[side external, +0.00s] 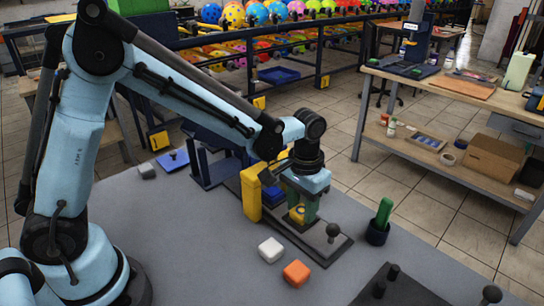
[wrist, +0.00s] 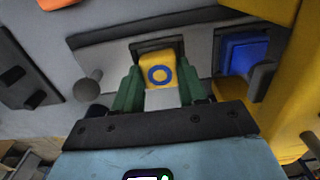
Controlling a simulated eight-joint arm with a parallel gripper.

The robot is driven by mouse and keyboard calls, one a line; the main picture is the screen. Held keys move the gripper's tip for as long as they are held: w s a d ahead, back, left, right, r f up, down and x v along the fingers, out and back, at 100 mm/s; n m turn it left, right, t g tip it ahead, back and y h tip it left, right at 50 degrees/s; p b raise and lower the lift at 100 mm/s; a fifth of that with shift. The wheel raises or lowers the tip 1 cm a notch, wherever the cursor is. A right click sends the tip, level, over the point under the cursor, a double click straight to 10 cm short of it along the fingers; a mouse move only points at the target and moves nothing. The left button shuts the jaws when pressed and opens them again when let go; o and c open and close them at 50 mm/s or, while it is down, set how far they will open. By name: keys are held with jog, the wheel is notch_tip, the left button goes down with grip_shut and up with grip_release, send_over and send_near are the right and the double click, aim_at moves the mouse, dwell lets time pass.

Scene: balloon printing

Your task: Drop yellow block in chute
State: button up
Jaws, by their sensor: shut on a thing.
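The yellow block (wrist: 157,56) has a blue ring on its face. It sits between the green fingers of my gripper (wrist: 160,88) in the wrist view. In the side external view my gripper (side external: 304,208) points down over a dark base plate (side external: 330,249), with the yellow block (side external: 296,215) low between its fingers. The gripper is shut on the block. I cannot tell whether the block touches the plate. A blue block (wrist: 240,54) is beside it in the wrist view. I cannot tell which part is the chute.
A yellow upright (side external: 251,197) stands close left of my gripper, and a black-knobbed lever (side external: 333,233) close right. A white block (side external: 271,249) and an orange block (side external: 296,273) lie in front. The grey tabletop's left-front area is clear.

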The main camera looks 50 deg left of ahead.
jog(key=shift+r, duration=0.55)
jog(key=shift+r, duration=3)
jog(key=shift+r, duration=0.2)
notch_tip(320, 180, up, 19)
jog(key=s+a+n, duration=0.4)
jog(key=a+n, duration=0.5)
jog(key=a, duration=0.6)
jog(key=s+a+n, duration=0.3)
jog(key=a+n, duration=0.6)
jog(key=a, duration=0.5)
jog(key=shift+f, duration=6.3)
